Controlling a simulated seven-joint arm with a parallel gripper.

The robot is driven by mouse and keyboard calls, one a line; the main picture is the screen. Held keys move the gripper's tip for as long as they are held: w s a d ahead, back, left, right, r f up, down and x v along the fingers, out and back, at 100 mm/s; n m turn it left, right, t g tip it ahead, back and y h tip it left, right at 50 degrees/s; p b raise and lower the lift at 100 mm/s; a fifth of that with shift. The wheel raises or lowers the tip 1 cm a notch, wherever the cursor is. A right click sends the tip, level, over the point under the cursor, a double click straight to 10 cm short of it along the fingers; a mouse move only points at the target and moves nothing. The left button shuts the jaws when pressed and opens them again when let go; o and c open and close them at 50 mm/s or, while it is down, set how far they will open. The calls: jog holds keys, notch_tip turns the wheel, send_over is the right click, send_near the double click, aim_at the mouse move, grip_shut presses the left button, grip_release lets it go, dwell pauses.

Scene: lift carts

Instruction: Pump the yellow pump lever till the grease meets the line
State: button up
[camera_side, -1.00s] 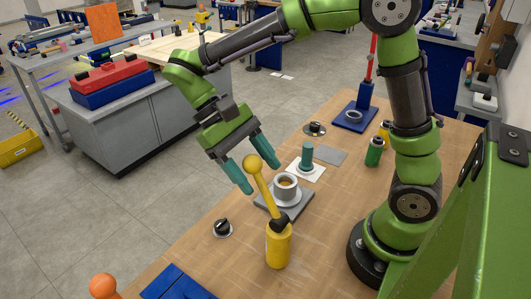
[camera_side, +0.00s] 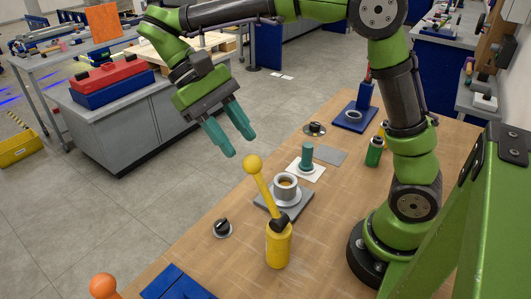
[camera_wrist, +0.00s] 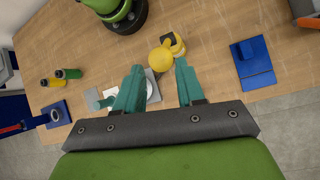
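The yellow pump lever (camera_side: 261,186) rises from a yellow pump body (camera_side: 279,247) on the wooden table and leans up to the left, with a round yellow ball at its top. A white cup (camera_side: 286,187) with brownish content stands on a grey plate (camera_side: 298,206) just behind the pump; no level line can be made out. My gripper (camera_side: 240,145) is open and empty, above and behind the lever ball, not touching it. In the wrist view the lever ball (camera_wrist: 160,59) shows between my two teal fingers, farther off, with the cup mostly hidden.
A black knob (camera_side: 222,228) sits left of the pump. A blue plate (camera_side: 178,284) and an orange ball (camera_side: 102,286) are at the near edge. A teal peg (camera_side: 307,156), a green bottle (camera_side: 374,152) and a blue stand (camera_side: 356,118) stand farther back.

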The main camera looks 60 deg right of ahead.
jog(key=shift+n+t, duration=0.4)
jog(key=shift+t, duration=0.5)
jog(key=s+r, duration=0.2)
jog(key=r, duration=0.1)
jog(key=s+r, duration=0.1)
jog(key=shift+s+r, duration=0.25)
jog(key=shift+r, duration=0.1)
jog(key=c, duration=0.5)
jog(key=s+r+n+t, duration=0.2)
jog(key=s, duration=0.1)
jog(key=s+r+n, duration=0.1)
jog(key=shift+s+d+r+t+y, duration=0.3)
jog(key=shift+d+t, duration=0.05)
jog(key=shift+t, duration=0.05)
grip_shut()
jog(key=s+d+r+n+t+y, duration=0.2)
jog(key=s+n+t, duration=0.35)
jog(key=n, duration=0.35)
jog(key=n+t+y, duration=0.1)
jog(key=n, duration=0.5)
send_near(255, 159)
notch_tip(255, 159, down, 6)
jog(key=a, duration=0.2)
jog(key=shift+w+f, duration=0.25)
jog(key=shift+w, duration=0.15)
jog(key=shift+w+d+f, duration=0.1)
jog(key=shift+w+f, duration=0.4)
jog(key=shift+w, duration=0.4)
